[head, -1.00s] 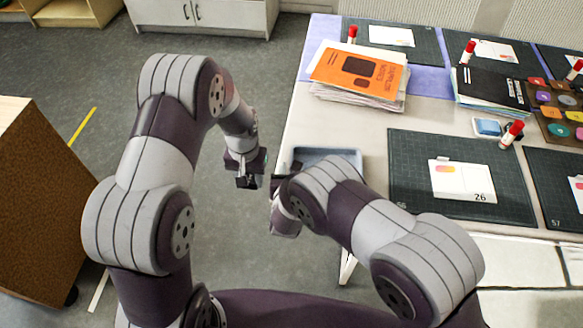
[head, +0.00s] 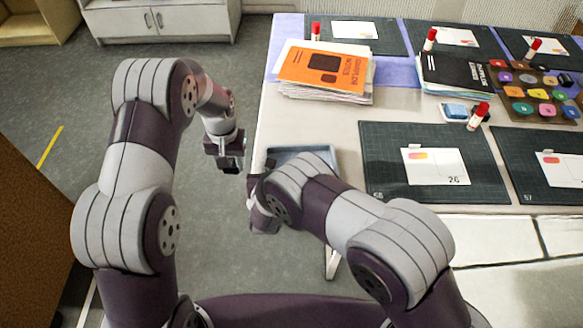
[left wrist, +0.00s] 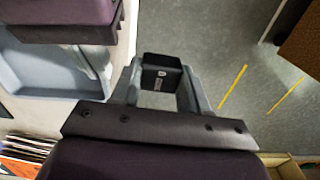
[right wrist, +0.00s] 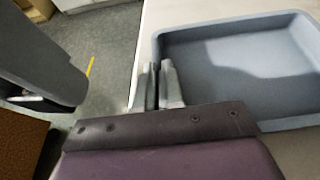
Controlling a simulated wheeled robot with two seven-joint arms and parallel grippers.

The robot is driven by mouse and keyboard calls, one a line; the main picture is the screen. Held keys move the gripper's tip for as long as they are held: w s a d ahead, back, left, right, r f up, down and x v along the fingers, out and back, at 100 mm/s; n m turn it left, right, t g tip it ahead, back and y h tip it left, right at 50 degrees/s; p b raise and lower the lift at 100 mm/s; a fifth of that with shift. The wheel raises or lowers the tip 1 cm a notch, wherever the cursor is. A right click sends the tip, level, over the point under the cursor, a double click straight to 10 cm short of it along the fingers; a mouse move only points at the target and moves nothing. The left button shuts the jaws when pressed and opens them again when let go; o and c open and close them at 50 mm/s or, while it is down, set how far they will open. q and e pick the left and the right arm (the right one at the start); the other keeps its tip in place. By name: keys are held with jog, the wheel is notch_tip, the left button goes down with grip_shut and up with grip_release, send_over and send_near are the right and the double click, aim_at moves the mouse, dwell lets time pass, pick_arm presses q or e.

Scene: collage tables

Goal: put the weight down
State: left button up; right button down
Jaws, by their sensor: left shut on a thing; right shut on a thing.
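The weight is a small black block with pale markings (left wrist: 162,74), held between the fingers of my left gripper (left wrist: 160,90). In the head view my left gripper (head: 230,162) hangs over the floor, left of the table edge and apart from the blue-grey tray (head: 318,150). The tray (right wrist: 245,122) looks empty in the part that shows. My right gripper (right wrist: 160,85) is nearly closed at the tray's left wall and appears to pinch its rim. In the head view my right arm hides the tray's near part and the right fingertips.
Right of the tray lies a dark green cutting mat (head: 385,175) with a white card. Behind the tray is a pile of papers with an orange notebook (head: 325,70). A glue stick (head: 478,116) stands farther right. Open floor (head: 215,235) lies below my left gripper.

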pick_arm(q)
jog(key=w+d+r+n, duration=0.1)
jog(key=w+d+r, duration=0.15)
jog(key=d, duration=0.45)
jog(key=w+d+r, duration=0.2)
jog(key=d+r, duration=0.1)
jog(key=d, duration=0.5)
jog(key=f, duration=0.8)
jog(key=shift+s+f, duration=0.3)
jog(key=shift+f, duration=0.35)
jog(key=shift+f, duration=0.1)
jog(key=shift+f, duration=0.4)
jog(key=o, duration=1)
